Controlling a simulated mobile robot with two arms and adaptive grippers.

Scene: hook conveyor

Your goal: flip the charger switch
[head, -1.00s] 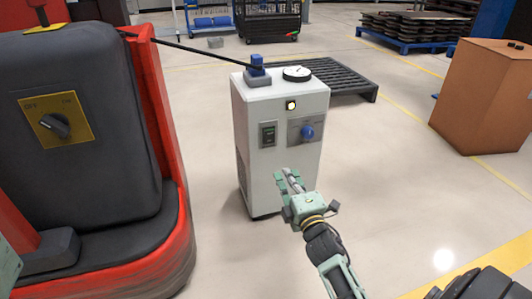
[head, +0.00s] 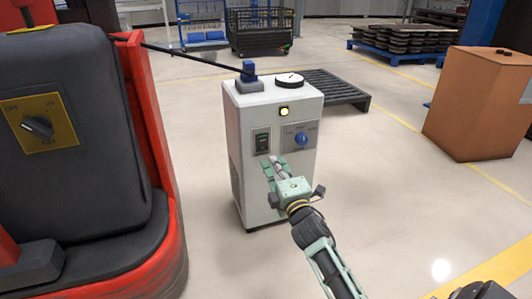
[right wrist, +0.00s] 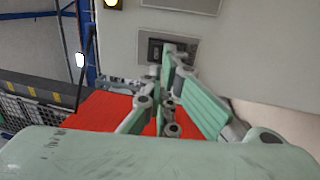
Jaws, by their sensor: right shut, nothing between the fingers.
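The white charger cabinet (head: 275,190) stands upright on the floor in the middle of the head view. Its dark switch (head: 262,141) sits in a framed plate on the upper left of the front face. My right gripper (head: 271,164) is shut and empty, with its fingertips just below the switch in the head view. In the right wrist view the shut fingertips (right wrist: 172,52) overlap the dark switch plate (right wrist: 154,46) and partly hide it. I cannot tell whether they touch it. My left gripper is not in view.
A blue knob (head: 301,139) and a lit yellow lamp (head: 284,111) are on the charger front. A black cable runs from the blue plug (head: 248,72) on top to the red and dark vehicle (head: 75,150) at left. A brown box (head: 475,105) stands right, with clear floor between.

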